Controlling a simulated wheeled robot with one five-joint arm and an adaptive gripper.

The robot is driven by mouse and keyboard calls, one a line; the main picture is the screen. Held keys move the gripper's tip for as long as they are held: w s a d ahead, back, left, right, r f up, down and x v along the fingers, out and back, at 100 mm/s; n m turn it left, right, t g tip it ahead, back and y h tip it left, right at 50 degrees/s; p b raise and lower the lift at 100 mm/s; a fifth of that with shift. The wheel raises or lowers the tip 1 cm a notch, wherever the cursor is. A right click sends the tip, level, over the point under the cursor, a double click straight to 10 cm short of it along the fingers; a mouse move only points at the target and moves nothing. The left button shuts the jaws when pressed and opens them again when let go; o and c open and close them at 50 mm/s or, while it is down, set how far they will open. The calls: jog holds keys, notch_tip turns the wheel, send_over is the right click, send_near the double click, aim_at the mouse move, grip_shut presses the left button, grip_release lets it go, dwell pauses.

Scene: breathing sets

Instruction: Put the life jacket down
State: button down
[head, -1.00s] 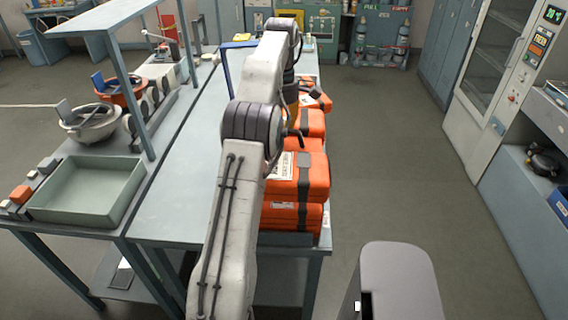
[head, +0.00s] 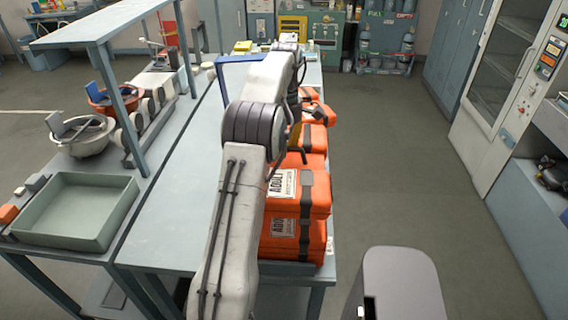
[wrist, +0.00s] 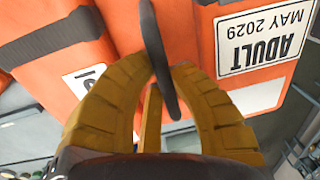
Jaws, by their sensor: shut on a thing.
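An orange life jacket (head: 312,200) with a dark strap and a white ADULT label is at the near right end of the long table (head: 184,190). It sits right over another orange pack (head: 283,240); I cannot tell whether they touch. In the wrist view, my gripper (wrist: 160,82) has its yellow-brown fingers closed around a black handle loop (wrist: 154,35) in front of orange fabric. An ADULT MAY 2029 label (wrist: 262,38) shows beside it. In the head view, my arm hides most of the gripper and the jacket's left side.
More orange packs (head: 314,137) line the table's right edge behind. A blue frame (head: 222,72) stands farther back. A green tray (head: 75,212) and bowls (head: 78,135) are on the left bench. The floor to the right (head: 410,170) is clear up to a white cabinet (head: 500,75).

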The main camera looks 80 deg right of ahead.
aim_at(284, 161)
jog(key=shift+f+p, duration=0.85)
jog(key=shift+f, duration=1.6)
jog(key=shift+f, duration=0.65)
jog(key=c, duration=1.2)
grip_release()
jog(key=shift+d+r, duration=0.15)
jog(key=shift+r, duration=1.8)
notch_tip(284, 161, up, 2)
jog(key=shift+d+b, duration=0.1)
jog(key=shift+b, duration=0.8)
jog(key=shift+r, duration=1.35)
